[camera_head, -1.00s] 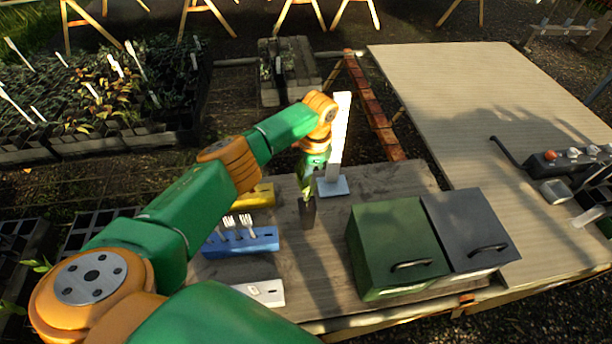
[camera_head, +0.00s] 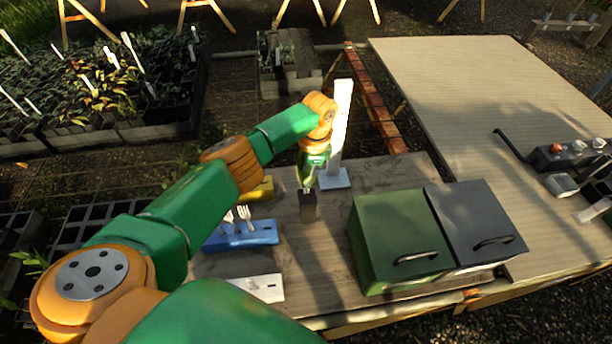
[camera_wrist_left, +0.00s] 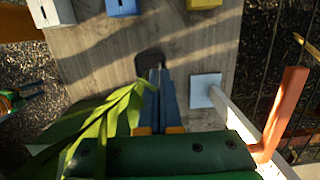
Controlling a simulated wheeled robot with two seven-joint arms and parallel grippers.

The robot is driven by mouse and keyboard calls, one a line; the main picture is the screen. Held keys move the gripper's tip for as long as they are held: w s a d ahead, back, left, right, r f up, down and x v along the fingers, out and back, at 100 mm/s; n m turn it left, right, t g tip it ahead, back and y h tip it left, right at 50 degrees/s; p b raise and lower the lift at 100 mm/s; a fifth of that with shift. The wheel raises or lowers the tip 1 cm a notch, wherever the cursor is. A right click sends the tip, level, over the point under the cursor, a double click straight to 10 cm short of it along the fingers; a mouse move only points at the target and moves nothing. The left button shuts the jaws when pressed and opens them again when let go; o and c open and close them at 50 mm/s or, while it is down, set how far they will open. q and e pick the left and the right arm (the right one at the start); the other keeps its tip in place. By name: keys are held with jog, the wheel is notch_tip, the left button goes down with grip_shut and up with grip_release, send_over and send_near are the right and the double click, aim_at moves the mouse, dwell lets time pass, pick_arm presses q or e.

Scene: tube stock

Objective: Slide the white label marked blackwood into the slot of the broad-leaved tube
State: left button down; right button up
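The dark tube (camera_head: 308,206) stands on the table, and its dark top shows in the left wrist view (camera_wrist_left: 150,60). My left gripper (camera_head: 308,188) points down right over the tube. In the wrist view its fingers (camera_wrist_left: 157,78) lie close together over the tube's top; I cannot see whether a thin label is between them. Long green leaves (camera_wrist_left: 98,125) spread beside the fingers. White fork-like labels (camera_head: 244,214) stand in a blue block (camera_head: 255,235); no writing is legible. My right gripper (camera_wrist_left: 34,91) shows small at the wrist view's left edge, its fingers apart.
A white block (camera_head: 262,288) and a yellow block (camera_head: 262,188) flank the blue one. A tall white post (camera_head: 342,120) on a pale blue base (camera_head: 335,180) stands close behind the gripper. Green (camera_head: 400,235) and grey (camera_head: 470,225) boxes stand to the right.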

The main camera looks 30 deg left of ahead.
pick_arm(q)
jog(key=shift+f, duration=0.2)
jog(key=c, duration=1)
grip_release()
jog(key=r, duration=0.4)
jog(key=r+b, duration=0.1)
jog(key=r, duration=0.2)
jog(key=shift+w+d, duration=0.25)
jog(key=shift+d, duration=0.1)
